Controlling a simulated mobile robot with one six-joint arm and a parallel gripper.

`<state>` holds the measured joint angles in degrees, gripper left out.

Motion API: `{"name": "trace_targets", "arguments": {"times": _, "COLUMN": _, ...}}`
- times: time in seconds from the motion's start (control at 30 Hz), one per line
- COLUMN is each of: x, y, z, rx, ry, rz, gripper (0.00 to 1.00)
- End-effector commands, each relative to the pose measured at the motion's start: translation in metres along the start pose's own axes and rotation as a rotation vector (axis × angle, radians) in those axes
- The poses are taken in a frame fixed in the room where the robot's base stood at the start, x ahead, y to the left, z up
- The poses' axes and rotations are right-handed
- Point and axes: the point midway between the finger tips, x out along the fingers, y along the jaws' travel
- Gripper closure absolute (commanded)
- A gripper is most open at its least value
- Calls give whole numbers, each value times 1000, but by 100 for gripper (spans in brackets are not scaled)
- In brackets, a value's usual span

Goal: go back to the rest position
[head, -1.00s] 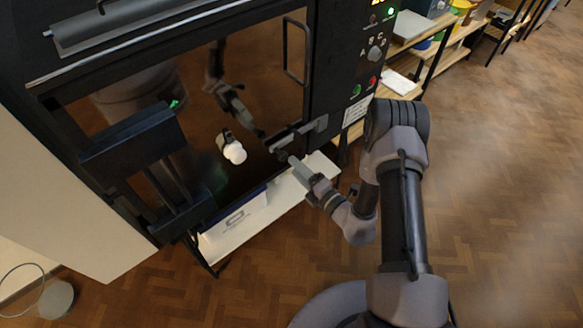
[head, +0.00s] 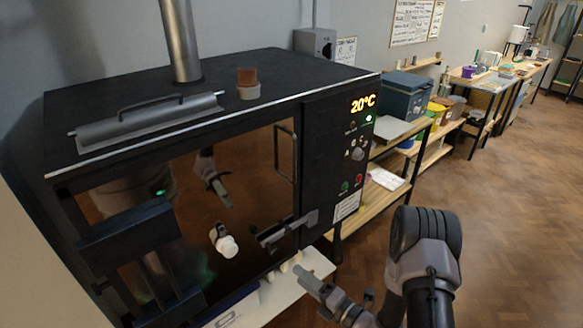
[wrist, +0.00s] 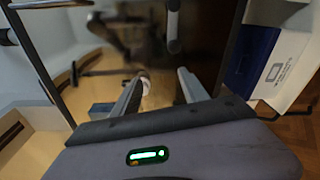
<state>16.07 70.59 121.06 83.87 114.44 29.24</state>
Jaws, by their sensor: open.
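My gripper (head: 302,272) is at the lower middle of the head view, in front of the kiln (head: 330,140) and below its latch bar (head: 290,230). Its jaws look empty. In the wrist view the two fingers (wrist: 160,90) stand apart with a gap between them. The kiln's dark glossy door (head: 190,210) is shut and mirrors my arm. A small white rounded thing (head: 226,245) shows at the door; I cannot tell whether it is a reflection.
A white low shelf (head: 318,263) lies below the kiln, close to my gripper. A blue and white box (wrist: 275,60) shows in the wrist view. Wooden shelving (head: 412,130) stands right; the floor (head: 500,170) there is clear.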

Motion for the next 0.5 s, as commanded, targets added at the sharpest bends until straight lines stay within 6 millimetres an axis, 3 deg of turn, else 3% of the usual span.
{"name": "trace_targets", "arguments": {"times": 0.1, "x": 15, "y": 86, "z": -28, "rx": -314, "ry": 259, "rz": 126, "gripper": 48}}
{"name": "trace_targets", "arguments": {"times": 0.17, "x": 8, "y": 131, "z": -58, "rx": -545, "ry": 433, "rz": 201, "gripper": 48}}
{"name": "trace_targets", "arguments": {"times": 0.23, "x": -14, "y": 170, "z": -94, "rx": -842, "ry": 631, "rz": 282, "gripper": 48}}
{"name": "trace_targets", "arguments": {"times": 0.3, "x": -46, "y": 194, "z": -125, "rx": -1164, "ry": 821, "rz": 355, "gripper": 48}}
{"name": "trace_targets", "arguments": {"times": 0.37, "x": -79, "y": 202, "z": -144, "rx": -1457, "ry": 979, "rz": 406, "gripper": 48}}
{"name": "trace_targets", "arguments": {"times": 0.43, "x": -118, "y": 201, "z": -153, "rx": -1813, "ry": 1153, "rz": 447, "gripper": 48}}
{"name": "trace_targets", "arguments": {"times": 0.5, "x": -152, "y": 197, "z": -148, "rx": -2160, "ry": 1312, "rz": 462, "gripper": 48}}
